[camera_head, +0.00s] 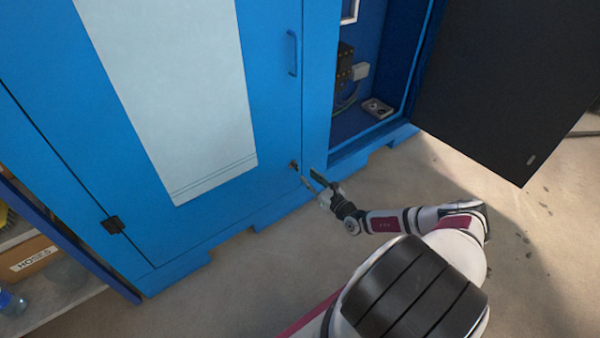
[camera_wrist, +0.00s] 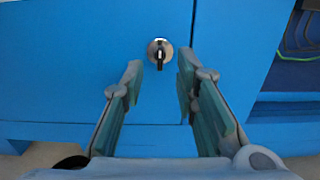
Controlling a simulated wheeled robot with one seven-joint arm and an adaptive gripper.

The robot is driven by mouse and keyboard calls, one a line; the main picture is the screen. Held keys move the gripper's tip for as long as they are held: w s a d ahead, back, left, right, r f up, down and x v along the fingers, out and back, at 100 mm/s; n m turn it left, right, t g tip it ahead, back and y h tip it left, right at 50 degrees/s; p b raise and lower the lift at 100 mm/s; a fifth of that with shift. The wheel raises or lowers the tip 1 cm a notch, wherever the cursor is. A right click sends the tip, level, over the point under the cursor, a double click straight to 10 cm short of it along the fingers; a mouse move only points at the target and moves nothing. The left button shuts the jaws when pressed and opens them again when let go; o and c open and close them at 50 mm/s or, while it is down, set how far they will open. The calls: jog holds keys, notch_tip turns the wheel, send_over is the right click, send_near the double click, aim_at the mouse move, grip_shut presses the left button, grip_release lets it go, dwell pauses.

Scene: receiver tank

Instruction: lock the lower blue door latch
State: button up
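The lower latch (camera_wrist: 160,53) is a round silver fitting with a small dark upright tab on the blue door (camera_wrist: 80,50). In the head view the latch (camera_head: 294,165) shows small near the lower right corner of the blue door (camera_head: 275,130). My gripper (camera_wrist: 158,75) is open, with one finger on each side below the latch, and nothing is between the fingers. In the head view my gripper (camera_head: 315,180) is low in front of the door edge, just right of and below the latch. Whether a fingertip touches the door cannot be told.
A blue handle (camera_head: 292,53) is higher on the same door. To the right is an open compartment (camera_head: 365,118) with fittings inside, and a dark open door (camera_head: 495,90) beyond it. A shelf with a box labelled HOSES (camera_head: 30,258) is at the left. Bare floor lies in front.

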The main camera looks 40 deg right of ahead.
aim_at(298, 166)
jog(key=w+b, duration=0.2)
jog(key=w, duration=0.4)
jog(key=shift+w+a, duration=0.1)
jog(key=shift+w, duration=0.15)
grip_shut()
